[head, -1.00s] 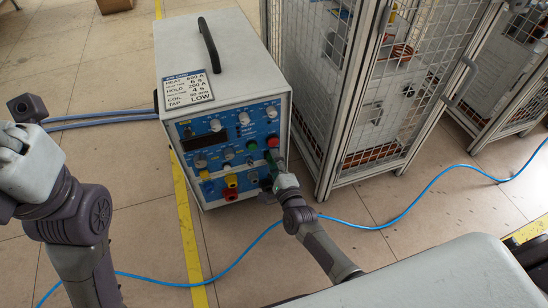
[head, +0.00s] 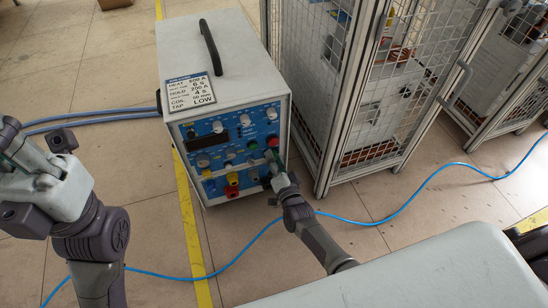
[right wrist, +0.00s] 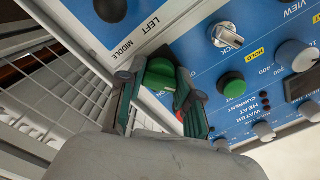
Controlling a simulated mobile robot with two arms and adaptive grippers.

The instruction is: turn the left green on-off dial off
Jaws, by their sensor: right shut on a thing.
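The green dial (right wrist: 160,75) sits near the panel edge in the right wrist view, beside a round green button (right wrist: 231,85). My right gripper (right wrist: 152,88) is shut on the dial, one finger at each side, so its sides are partly hidden. In the head view, my right gripper (head: 274,162) is against the right part of the heater's blue front panel (head: 205,128) and hides the dial's details. My left gripper (head: 38,145) is raised at the left, away from the heater. Its fingertips are unclear there.
The grey heater (head: 236,72) stands on a tiled floor. A mesh cage (head: 312,85) stands close to its right. A red knob (head: 272,141) and several other knobs and sockets crowd the panel. A blue cable (head: 415,205) crosses the floor.

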